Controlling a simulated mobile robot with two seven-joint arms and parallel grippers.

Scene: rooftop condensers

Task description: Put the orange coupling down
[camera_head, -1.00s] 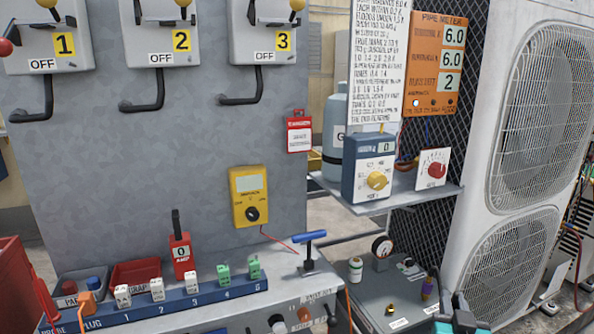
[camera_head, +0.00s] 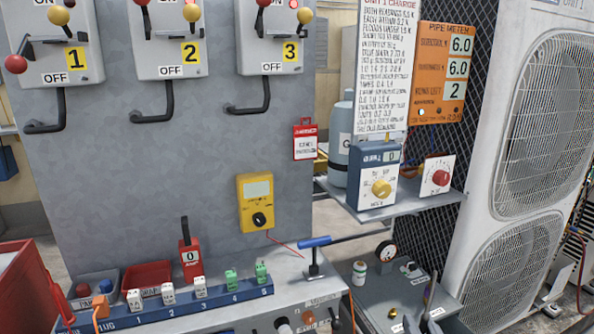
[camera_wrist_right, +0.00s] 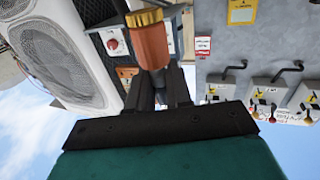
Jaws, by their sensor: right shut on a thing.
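The orange coupling (camera_wrist_right: 152,45) is a copper-orange cylinder with a brass-coloured ring at one end. It shows in the right wrist view, upper middle. My right gripper (camera_wrist_right: 160,82) is shut on it, with its dark fingers around the coupling's darker lower part. Behind the coupling, the wrist view shows the panel and the condenser unit upside down. I cannot tell whether the coupling touches anything. My left gripper is not in view.
A grey bench carries a blue numbered rack (camera_head: 180,308), a red tag-like block (camera_head: 190,258) and a blue-handled lever (camera_head: 314,252). A grey box top with a gauge (camera_head: 386,252) and fittings lies to the right. The condenser (camera_head: 500,180) stands at far right.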

